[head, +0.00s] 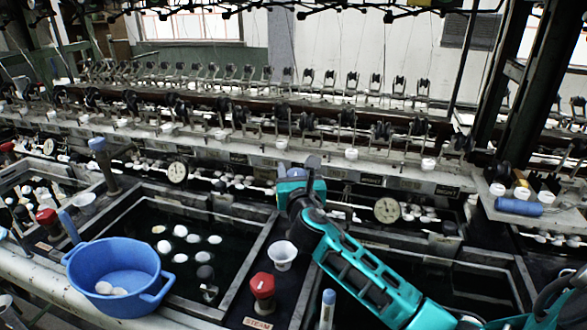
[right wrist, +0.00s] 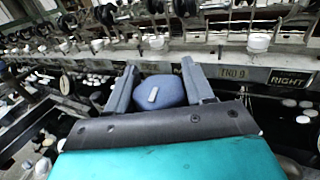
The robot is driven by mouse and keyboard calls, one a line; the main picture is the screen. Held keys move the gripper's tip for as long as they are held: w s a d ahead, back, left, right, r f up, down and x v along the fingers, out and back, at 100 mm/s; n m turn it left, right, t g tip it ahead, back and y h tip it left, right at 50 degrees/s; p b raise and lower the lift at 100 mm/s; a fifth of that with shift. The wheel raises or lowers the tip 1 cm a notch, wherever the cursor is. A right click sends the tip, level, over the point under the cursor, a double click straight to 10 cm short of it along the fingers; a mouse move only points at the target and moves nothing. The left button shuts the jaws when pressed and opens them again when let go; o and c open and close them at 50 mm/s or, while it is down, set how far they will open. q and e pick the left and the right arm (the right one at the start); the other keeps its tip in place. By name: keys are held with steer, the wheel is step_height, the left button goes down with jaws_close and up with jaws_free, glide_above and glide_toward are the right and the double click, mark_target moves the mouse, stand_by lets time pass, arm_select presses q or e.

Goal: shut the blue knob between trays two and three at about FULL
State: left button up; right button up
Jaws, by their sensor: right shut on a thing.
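The round blue knob (right wrist: 162,92) with a pale mark on its top sits between the two grey fingers of my right gripper (right wrist: 165,88) in the right wrist view. The fingers are shut on its sides. In the head view my teal right arm reaches to the right gripper (head: 303,182), at the back end of the divider between two dark water trays. The gripper hides most of the knob there. The middle tray (head: 232,213) holds several white cocoons; the right tray (head: 440,258) is partly behind my arm. My left gripper is not in view.
A blue basin (head: 115,262) with cocoons stands at the front left. A red knob (head: 262,288) by a STEAM plate and a white funnel-like cup (head: 283,255) stand on the divider. Another blue knob (head: 98,144) is at left. A round dial (head: 387,210) lies right of the gripper.

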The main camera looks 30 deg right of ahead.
steer(key=shift+s+d+m+g+h+p, duration=0.15)
steer(key=shift+m+g+h+p, duration=0.2)
steer(key=shift+m+g+h, duration=0.8)
steer(key=shift+t+h, duration=0.25)
steer(key=shift+h, duration=0.1)
steer(key=o, duration=1)
steer(key=shift+c, duration=0.2)
steer(key=v, duration=1.3)
